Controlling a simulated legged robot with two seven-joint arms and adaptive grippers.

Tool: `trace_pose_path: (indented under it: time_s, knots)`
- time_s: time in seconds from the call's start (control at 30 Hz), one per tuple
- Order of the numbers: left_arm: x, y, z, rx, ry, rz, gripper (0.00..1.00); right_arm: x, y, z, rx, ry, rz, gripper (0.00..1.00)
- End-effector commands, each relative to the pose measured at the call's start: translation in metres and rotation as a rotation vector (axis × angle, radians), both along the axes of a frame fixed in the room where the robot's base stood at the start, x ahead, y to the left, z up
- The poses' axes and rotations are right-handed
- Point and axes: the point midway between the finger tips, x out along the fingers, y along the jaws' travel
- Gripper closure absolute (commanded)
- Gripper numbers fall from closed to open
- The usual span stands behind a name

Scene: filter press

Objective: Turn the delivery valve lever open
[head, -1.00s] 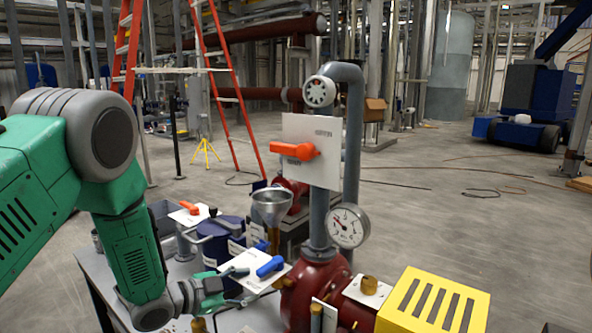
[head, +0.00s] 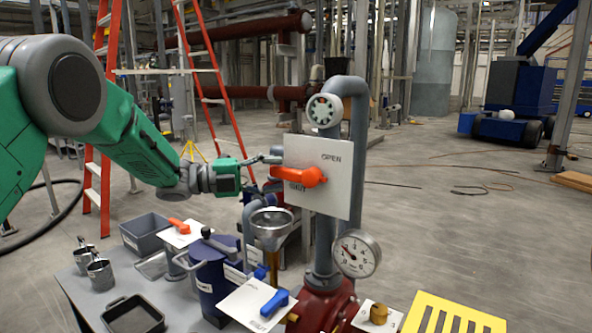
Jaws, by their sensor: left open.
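The orange lever (head: 300,176) is mounted on a white plate (head: 330,160) marked OPEN above and SHUT below. The plate is on the grey vertical pipe (head: 357,150). The lever lies roughly level, its handle pointing left, beside the SHUT mark. My left gripper (head: 272,170) is open at the left edge of the plate, close to the lever's handle end. One finger shows above the handle; the other is hard to make out, and I cannot tell whether it touches the lever. My right gripper is not in view.
A pressure gauge (head: 356,254) sits below the plate. A metal funnel (head: 272,228), a blue lever (head: 274,302) on a white plate and a second orange lever (head: 179,226) stand lower left. A yellow slotted guard (head: 450,316) is at bottom right. Open floor lies right.

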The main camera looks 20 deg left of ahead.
Motion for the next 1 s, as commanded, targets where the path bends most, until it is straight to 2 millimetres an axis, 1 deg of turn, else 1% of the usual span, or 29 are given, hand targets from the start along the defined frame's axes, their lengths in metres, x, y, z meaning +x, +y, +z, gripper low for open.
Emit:
trace_pose_path:
  time_s: [0.03,0.1,0.3,0.43,0.63,0.67,0.7,0.73,0.77,1.0]
  knots:
    - [0.003,-0.011,0.002,0.002,0.000,-0.003,0.57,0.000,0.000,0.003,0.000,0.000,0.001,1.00]
    - [0.008,-0.025,0.003,0.004,0.000,-0.004,0.57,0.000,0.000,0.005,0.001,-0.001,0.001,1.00]
    - [0.015,-0.052,0.003,0.014,0.001,-0.003,0.57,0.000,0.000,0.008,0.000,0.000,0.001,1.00]
    - [0.017,-0.054,0.003,0.013,0.001,-0.002,0.57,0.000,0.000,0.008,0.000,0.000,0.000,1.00]
    - [0.017,-0.045,0.001,0.004,0.001,-0.003,0.57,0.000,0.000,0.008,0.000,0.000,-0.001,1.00]
    - [0.017,-0.044,0.001,0.003,0.000,-0.003,0.67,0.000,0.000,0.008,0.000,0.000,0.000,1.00]
    - [0.017,-0.042,0.001,0.002,0.001,-0.002,0.81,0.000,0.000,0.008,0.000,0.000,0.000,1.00]
    - [0.017,-0.041,0.001,0.000,0.001,-0.002,0.92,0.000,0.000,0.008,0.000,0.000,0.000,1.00]
    - [0.017,-0.040,0.001,0.000,0.001,-0.002,1.00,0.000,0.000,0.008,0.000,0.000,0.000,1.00]
    - [0.017,-0.039,0.000,0.005,0.003,0.005,1.00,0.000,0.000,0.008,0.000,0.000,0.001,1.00]
